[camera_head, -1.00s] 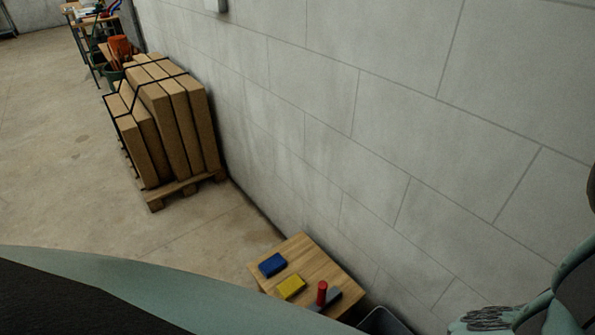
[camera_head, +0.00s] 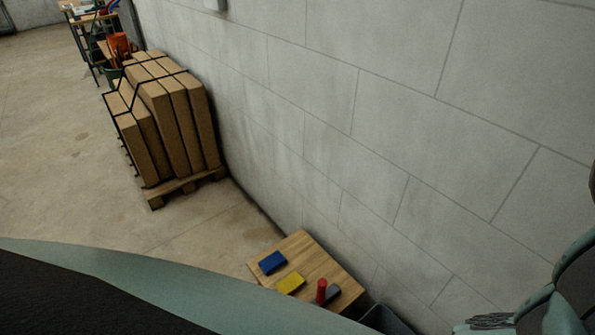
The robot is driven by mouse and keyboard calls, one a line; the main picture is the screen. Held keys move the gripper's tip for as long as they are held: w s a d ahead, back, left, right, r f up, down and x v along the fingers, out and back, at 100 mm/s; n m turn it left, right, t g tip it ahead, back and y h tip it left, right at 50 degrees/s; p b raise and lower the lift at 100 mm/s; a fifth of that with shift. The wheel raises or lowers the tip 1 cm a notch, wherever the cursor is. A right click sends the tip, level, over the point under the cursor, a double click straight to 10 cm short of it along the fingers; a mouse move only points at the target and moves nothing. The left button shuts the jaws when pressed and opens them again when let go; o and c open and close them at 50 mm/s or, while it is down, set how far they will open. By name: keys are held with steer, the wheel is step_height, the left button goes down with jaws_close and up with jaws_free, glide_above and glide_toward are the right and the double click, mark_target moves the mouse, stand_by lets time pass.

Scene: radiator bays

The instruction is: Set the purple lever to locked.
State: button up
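No purple lever shows in the head camera view. My gripper's fingers do not show either. Part of my own arm shows at the lower right edge, and a large curved part of my own body covers the lower left.
A small wooden table (camera_head: 327,264) stands against the grey block wall (camera_head: 300,90). It bears a blue block (camera_head: 272,262), a yellow block (camera_head: 291,284) and a red cylinder (camera_head: 321,290). A dark bin (camera_head: 385,319) is beside it. Strapped cardboard boxes (camera_head: 170,110) stand on a pallet (camera_head: 185,188).

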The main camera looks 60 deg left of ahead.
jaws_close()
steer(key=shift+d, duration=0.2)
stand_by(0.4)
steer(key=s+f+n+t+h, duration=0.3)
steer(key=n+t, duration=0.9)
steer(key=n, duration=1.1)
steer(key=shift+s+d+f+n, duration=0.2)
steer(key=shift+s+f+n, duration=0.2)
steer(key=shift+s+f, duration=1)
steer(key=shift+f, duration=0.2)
